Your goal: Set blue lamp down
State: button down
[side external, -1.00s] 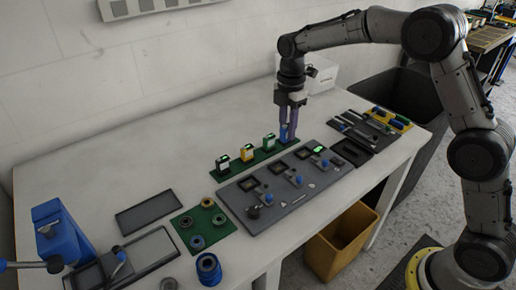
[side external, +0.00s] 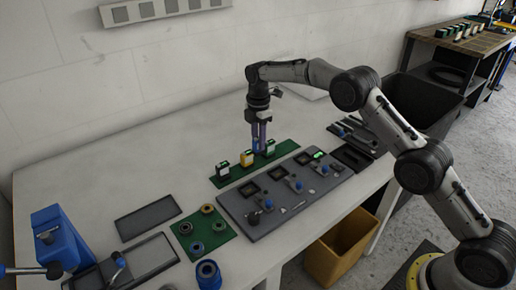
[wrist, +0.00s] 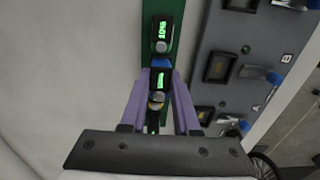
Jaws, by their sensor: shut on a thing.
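My gripper (side external: 260,147) has purple fingers pointing down over the middle of the green strip (side external: 285,149). In the wrist view my gripper (wrist: 158,88) is shut on the blue lamp (wrist: 161,63), which has a black display with green digits. In the side view the fingers mostly hide the blue lamp. I cannot tell whether the blue lamp touches the strip.
Another green-and-white lamp (side external: 222,170) stands at the strip's left end; the right end is bare. The grey panel (side external: 262,224) with several windows and blue levers lies just in front. Bare table lies behind the strip.

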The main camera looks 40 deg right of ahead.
jog(key=shift+w+f, duration=0.1)
jog(key=shift+f, duration=1.55)
jog(key=shift+f, duration=0.1)
jog(key=c, duration=0.7)
grip_release()
jog(key=shift+o, duration=0.2)
